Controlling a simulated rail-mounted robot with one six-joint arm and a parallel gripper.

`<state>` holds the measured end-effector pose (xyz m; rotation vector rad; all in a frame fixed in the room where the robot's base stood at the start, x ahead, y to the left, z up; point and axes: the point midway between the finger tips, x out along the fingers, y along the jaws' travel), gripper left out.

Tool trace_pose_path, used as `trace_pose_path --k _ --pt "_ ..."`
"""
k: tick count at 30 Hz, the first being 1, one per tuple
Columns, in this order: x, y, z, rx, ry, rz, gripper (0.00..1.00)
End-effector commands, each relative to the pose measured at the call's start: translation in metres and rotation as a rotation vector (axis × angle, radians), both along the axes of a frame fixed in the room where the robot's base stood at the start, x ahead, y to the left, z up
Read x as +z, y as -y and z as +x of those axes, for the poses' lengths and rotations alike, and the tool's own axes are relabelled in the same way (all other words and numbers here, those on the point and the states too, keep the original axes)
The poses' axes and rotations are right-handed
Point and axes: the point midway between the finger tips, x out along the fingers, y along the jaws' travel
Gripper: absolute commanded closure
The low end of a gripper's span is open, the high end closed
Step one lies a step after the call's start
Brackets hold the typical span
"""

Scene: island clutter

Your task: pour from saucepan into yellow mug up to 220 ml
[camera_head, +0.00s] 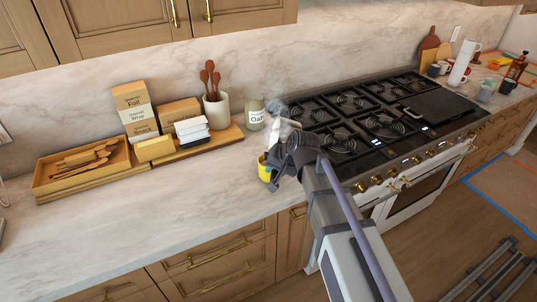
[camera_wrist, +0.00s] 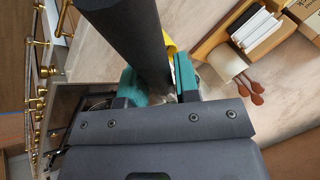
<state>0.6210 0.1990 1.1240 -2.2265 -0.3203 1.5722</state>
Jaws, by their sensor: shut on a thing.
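My gripper (camera_head: 292,152) is over the counter's front edge, left of the range. In the wrist view its teal fingers (camera_wrist: 158,82) are shut on a dark cylindrical part (camera_wrist: 125,35), which appears to be the saucepan's handle. The saucepan's body is mostly hidden; a pale grey shape shows just above the gripper with wisps of vapour. The yellow mug (camera_head: 264,168) stands on the counter just left of and below the gripper, partly covered by it. A yellow sliver of it (camera_wrist: 169,44) shows beside the dark part. The level inside the mug cannot be seen.
A glass oats jar (camera_head: 255,116) and a white crock of wooden spoons (camera_head: 216,110) stand behind. Boxes and a wooden tray (camera_head: 45,184) are on the left. The range (camera_head: 350,130) is on the right. The front left counter is clear.

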Motion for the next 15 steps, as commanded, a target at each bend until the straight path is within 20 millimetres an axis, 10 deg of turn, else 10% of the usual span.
trace_pose_path --k 15 --pt "0.009 0.017 0.002 -0.003 -0.020 0.223 1.00"
